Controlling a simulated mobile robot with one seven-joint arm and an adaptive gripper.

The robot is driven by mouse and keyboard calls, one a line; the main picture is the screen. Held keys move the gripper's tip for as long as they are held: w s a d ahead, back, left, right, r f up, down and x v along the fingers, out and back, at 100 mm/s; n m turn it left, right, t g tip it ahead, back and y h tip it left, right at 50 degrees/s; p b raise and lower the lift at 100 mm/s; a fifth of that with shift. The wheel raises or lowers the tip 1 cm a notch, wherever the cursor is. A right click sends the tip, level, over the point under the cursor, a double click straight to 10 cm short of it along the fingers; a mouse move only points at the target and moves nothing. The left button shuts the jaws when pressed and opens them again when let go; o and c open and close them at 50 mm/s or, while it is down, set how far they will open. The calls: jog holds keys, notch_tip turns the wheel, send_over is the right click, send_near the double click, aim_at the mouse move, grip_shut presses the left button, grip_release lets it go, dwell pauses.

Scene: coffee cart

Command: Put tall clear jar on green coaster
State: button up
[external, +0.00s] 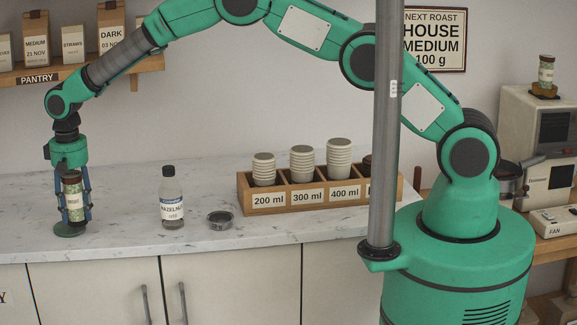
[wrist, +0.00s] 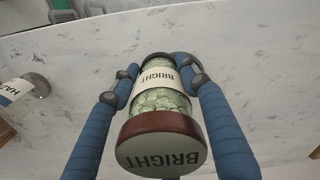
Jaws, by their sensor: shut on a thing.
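A clear jar (external: 74,201) with pale green contents, a brown lid and a label reading BRIGHT is upright between the fingers of my gripper (external: 75,214). My gripper points down and is shut on the jar's sides. In the wrist view the jar (wrist: 158,103) shows lid first between the two blue fingers (wrist: 157,76). The green coaster (external: 69,230) lies on the marble counter directly under the jar. The jar's base is at or just above the coaster; I cannot tell whether they touch. The coaster is mostly hidden behind the jar in the wrist view.
A hazelnut bottle (external: 172,200) stands right of the jar, with a small dark round tin (external: 220,220) beyond it. A wooden cup box (external: 320,199) stands farther right. A pantry shelf (external: 85,68) hangs above. Another jar (external: 546,71) sits on the machine at right.

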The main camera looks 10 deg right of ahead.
aim_at(72, 174)
jog(key=shift+f, duration=1.05)
jog(key=shift+f, duration=0.15)
jog(key=o, duration=1.6)
jog(key=shift+c, duration=0.2)
notch_tip(72, 174, up, 12)
jog(key=shift+r+p, duration=0.1)
jog(key=shift+p, duration=0.35)
jog(key=shift+d, duration=0.1)
